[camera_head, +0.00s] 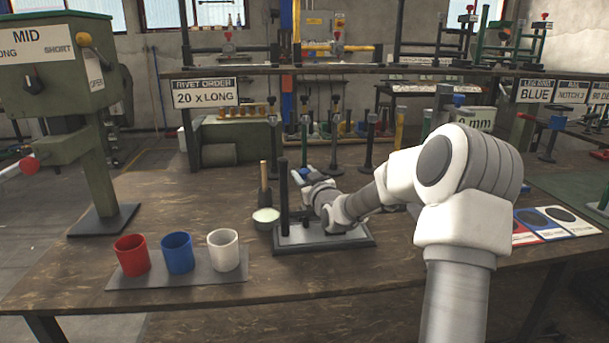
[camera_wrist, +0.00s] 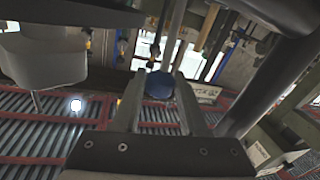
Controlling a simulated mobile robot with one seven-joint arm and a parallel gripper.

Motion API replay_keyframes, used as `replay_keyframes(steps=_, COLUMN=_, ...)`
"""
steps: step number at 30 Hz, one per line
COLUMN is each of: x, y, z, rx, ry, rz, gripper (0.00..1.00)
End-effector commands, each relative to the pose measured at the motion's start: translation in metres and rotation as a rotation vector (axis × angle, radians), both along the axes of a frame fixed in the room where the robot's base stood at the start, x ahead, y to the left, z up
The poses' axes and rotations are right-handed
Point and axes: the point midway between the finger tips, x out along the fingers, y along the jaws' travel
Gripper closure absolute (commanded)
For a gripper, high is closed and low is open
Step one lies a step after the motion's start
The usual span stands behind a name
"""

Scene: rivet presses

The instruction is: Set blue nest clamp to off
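A blue round knob (camera_wrist: 160,85) shows between the two fingers of my gripper (camera_wrist: 160,100) in the wrist view. The fingers stand apart, about as wide as the knob. I cannot tell whether they touch it or whether it is beyond them. In the head view my gripper (camera_head: 312,181) is over the back of a grey fixture plate (camera_head: 290,243) with an upright black post (camera_head: 284,190). A small blue part (camera_head: 305,172) shows close by the gripper. My arm hides much of the fixture, so the clamp's lever and its setting cannot be read.
A red cup (camera_head: 132,256), a blue cup (camera_head: 177,254) and a white cup (camera_head: 223,251) stand on a mat left of the fixture. A bowl (camera_head: 266,217) is beside the plate. A green press (camera_head: 60,90) stands at the left. Several upright tools line the back.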

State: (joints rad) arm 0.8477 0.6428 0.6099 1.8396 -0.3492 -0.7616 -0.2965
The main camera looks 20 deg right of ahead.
Motion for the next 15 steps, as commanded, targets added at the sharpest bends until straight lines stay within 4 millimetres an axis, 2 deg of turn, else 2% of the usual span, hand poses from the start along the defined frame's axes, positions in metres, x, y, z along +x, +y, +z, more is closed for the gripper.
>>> replay_keyframes(steps=1, x=-0.0001, y=-0.0001, z=0.0, rx=0.0, ry=0.0, rz=0.0, gripper=0.68)
replay_keyframes(steps=6, x=-0.0002, y=-0.0001, z=0.0, rx=0.0, ry=0.0, rz=0.0, gripper=0.99)
replay_keyframes(steps=15, x=-0.0002, y=-0.0001, z=-0.0001, rx=0.0, ry=0.0, rz=0.0, gripper=1.0)
